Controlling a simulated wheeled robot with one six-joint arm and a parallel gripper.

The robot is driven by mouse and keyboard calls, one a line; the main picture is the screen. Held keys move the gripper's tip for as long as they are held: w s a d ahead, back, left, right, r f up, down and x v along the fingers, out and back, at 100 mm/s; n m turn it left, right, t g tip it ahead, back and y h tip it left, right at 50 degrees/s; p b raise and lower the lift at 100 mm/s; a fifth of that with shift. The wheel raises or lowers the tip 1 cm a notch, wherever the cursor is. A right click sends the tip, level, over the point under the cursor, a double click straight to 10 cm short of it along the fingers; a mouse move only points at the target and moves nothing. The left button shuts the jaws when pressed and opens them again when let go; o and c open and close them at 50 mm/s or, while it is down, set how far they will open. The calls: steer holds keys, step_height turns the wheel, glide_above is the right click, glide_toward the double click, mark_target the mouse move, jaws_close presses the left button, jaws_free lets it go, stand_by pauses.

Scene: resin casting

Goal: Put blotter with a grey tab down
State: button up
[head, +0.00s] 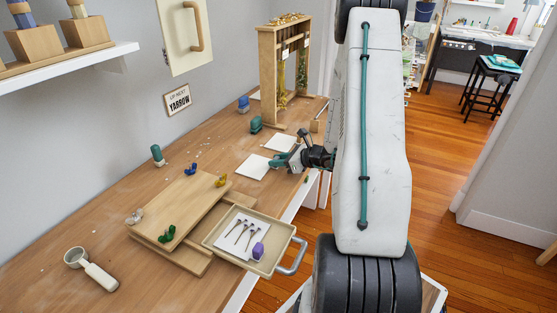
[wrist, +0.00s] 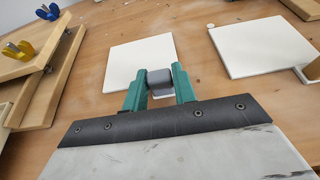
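My gripper (wrist: 160,88) has its two green fingers against the sides of a rounded grey tab, the visible part of the blotter with a grey tab (wrist: 160,78). A small white part shows just below the tab. In the wrist view a flat white square (wrist: 135,58) lies directly beyond the fingers. I cannot tell whether the held piece touches it. In the head view my gripper (head: 288,160) is low over the bench, at the right edge of the nearer white square (head: 251,168). The tab is not clear there.
A second white square (head: 281,143) lies farther back on the bench (head: 60,270). A wooden board (head: 185,200) with small coloured pieces and a beige tray (head: 220,246) are in front. A wooden rack (head: 267,75) stands behind. The bench's front edge is close to my gripper.

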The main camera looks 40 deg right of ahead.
steer(key=o, duration=0.3)
steer(key=shift+r, duration=0.2)
steer(key=v, duration=1.1)
steer(key=s+a+r+n+g+y, duration=0.15)
steer(key=a+r+n+g, duration=0.25)
steer(key=a+r+n, duration=0.6)
steer(key=a+r+n+g+y, duration=0.3)
steer(key=a+r+n+g, duration=0.25)
steer(key=a, duration=0.85)
steer(key=s+a+r+n+h, duration=0.2)
steer(key=s+a+n+h, duration=0.1)
steer(key=s+n, duration=0.2)
steer(key=s+a+r+n+g+h, duration=0.1)
steer(key=s+a+r+n+h, duration=0.1)
steer(key=s+n, duration=0.3)
steer(key=s+a+r+n+g+h, duration=0.1)
steer(key=s+a+r+n+h, duration=0.1)
steer(key=s+n, duration=0.4)
steer(key=shift+s+a+r+n+h, duration=0.1)
steer(key=shift+a+n+h, duration=0.1)
steer(key=shift+a+h, duration=0.3)
steer(key=shift+a+r+n+h, duration=0.1)
steer(key=shift+a+n+h, duration=0.05)
steer(key=shift+a+h, duration=0.25)
